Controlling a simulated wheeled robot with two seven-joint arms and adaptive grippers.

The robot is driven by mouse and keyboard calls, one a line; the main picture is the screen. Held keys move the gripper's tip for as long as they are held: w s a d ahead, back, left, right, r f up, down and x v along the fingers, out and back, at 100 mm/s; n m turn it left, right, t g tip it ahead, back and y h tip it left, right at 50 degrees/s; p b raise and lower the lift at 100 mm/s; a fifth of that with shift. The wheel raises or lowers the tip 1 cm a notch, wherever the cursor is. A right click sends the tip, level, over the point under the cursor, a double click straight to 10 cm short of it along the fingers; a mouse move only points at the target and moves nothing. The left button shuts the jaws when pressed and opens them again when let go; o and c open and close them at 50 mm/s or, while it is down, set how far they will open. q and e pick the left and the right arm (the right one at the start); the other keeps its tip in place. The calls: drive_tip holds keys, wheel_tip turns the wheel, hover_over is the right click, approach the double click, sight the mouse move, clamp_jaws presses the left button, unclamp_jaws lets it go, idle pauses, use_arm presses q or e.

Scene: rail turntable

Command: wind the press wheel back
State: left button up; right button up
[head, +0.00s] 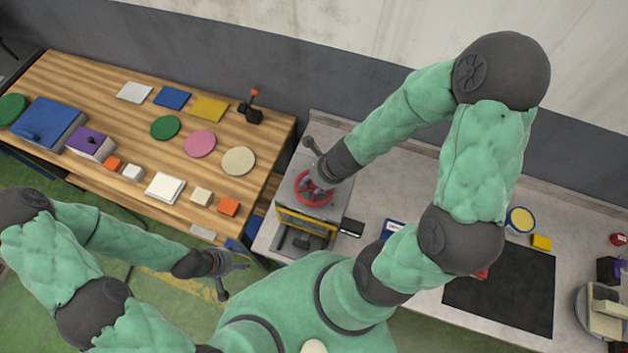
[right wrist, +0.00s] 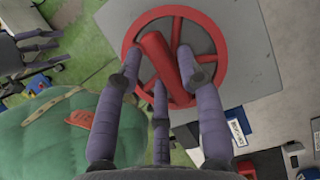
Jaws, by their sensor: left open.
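The red press wheel (head: 298,187) lies flat on top of the grey press (head: 325,212). In the right wrist view the wheel (right wrist: 216,40) shows its rim, spokes and a thick red handle (right wrist: 168,65). My right gripper (head: 318,186) is over the wheel. In the right wrist view its fingers (right wrist: 158,58) lie against both sides of the handle, closed in on it; a third finger partly covers the wheel.
A wooden table (head: 265,125) with coloured discs, blocks and boxes stands at the left. A grey lever (head: 311,145) stands behind the wheel. The bench (head: 410,190) holds a black mat (head: 510,290), a yellow-topped tin (head: 520,219) and small blocks at the right.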

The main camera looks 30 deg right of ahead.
drive_tip(key=shift+r, duration=0.15)
drive_tip(key=shift+s+d+r, duration=0.15)
drive_tip(key=shift+r, duration=0.25)
drive_tip(key=s+d, duration=0.7)
drive_tip(key=s, duration=0.2)
drive_tip(key=shift+s+d, duration=0.15)
drive_tip(key=shift+d, duration=0.15)
idle(0.4)
